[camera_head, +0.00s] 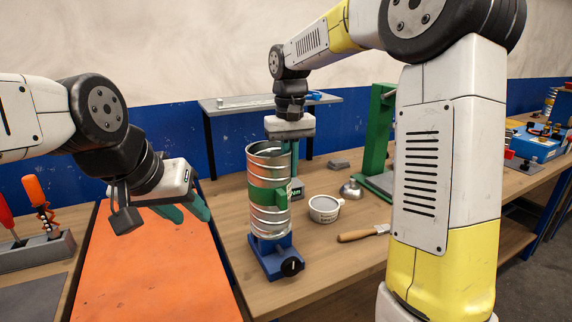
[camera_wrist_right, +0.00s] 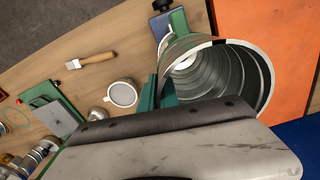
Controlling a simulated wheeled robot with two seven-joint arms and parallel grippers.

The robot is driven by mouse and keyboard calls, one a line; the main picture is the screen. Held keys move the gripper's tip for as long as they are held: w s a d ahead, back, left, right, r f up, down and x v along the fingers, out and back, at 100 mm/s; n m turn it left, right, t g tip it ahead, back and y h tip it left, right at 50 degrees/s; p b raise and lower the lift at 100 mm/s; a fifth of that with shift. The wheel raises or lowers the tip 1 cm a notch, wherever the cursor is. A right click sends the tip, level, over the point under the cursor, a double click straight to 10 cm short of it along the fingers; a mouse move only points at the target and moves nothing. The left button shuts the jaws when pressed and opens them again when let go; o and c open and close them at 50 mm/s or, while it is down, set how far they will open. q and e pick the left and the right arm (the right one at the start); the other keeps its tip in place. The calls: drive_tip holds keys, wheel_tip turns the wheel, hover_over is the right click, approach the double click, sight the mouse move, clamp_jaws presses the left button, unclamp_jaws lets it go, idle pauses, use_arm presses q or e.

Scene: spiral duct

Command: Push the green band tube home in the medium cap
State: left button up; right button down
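The green band tube (camera_head: 268,165) is a ribbed metal spiral duct with a green band (camera_head: 262,196) around its middle. It stands upright over a blue stand (camera_head: 279,258) with a black knob. The right wrist view looks into its open top (camera_wrist_right: 258,75). I cannot pick out the medium cap apart from the tube; any joint at the foot is unclear. My right gripper (camera_wrist_right: 160,90) points down beside the tube's upper rim, teal fingers close together; I cannot tell whether they pinch the wall. My left gripper (camera_head: 187,211) is open and empty, left of the tube above the orange surface.
A white cup (camera_head: 325,209), a brush (camera_head: 363,233) and a small metal flask (camera_head: 350,189) lie right of the tube. A green stand (camera_head: 380,130) rises behind. A screwdriver rack (camera_head: 35,252) is far left. The orange surface (camera_head: 150,275) is clear.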

drive_tip(key=shift+f, duration=0.9)
drive_tip(key=c, duration=1.5)
unclamp_jaws()
drive_tip(key=shift+c, duration=0.2)
drive_tip(key=shift+r, duration=3.85)
